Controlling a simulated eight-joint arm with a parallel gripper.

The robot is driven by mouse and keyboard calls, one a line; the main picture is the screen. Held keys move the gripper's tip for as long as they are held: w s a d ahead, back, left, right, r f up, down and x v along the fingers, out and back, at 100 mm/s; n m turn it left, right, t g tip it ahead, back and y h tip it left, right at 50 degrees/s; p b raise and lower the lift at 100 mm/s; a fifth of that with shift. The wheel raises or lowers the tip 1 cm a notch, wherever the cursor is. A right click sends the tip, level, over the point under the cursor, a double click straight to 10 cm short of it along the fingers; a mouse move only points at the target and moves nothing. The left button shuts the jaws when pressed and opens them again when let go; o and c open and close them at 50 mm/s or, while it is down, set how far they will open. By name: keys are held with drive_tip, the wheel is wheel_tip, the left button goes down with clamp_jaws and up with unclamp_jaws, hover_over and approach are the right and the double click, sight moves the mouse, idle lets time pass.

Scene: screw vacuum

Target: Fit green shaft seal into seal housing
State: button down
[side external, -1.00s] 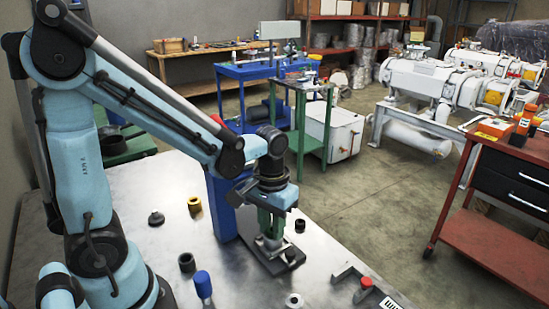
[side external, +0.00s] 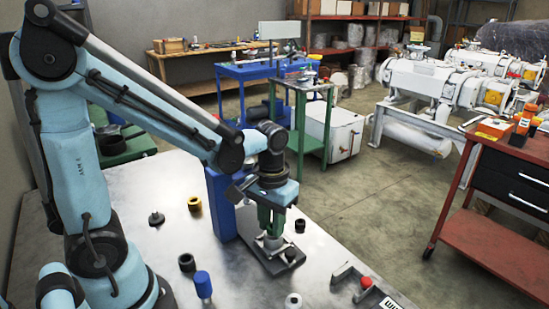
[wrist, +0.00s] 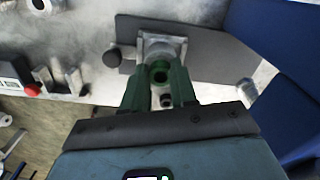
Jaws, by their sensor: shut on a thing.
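The green shaft seal (wrist: 159,73) shows in the wrist view as a small ring with a dark bore. My gripper (wrist: 159,84) has its two green fingers shut on it, one on each side. The metal seal housing (wrist: 162,45) stands just beyond the seal in that view, on a dark base plate (wrist: 195,38). In the side view, my gripper (side external: 270,232) points down over the housing (side external: 271,244). The fingers hide the seal there. I cannot tell whether the seal touches the housing or sits inside it.
A black knob (side external: 290,253) stands on the base plate's near side. A tall blue block (side external: 222,205) stands close on the left. A blue-capped part (side external: 203,285), a yellow ring (side external: 194,203) and a bracket with a red knob (side external: 366,282) are on the metal table.

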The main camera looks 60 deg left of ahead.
drive_tip(key=shift+f, duration=0.25)
idle(1.2)
drive_tip(key=shift+r, duration=0.25)
drive_tip(key=shift+f, duration=0.45)
idle(1.4)
drive_tip(key=shift+r, duration=0.5)
idle(0.7)
drive_tip(key=shift+f, duration=0.5)
idle(0.9)
drive_tip(key=shift+r, duration=0.25)
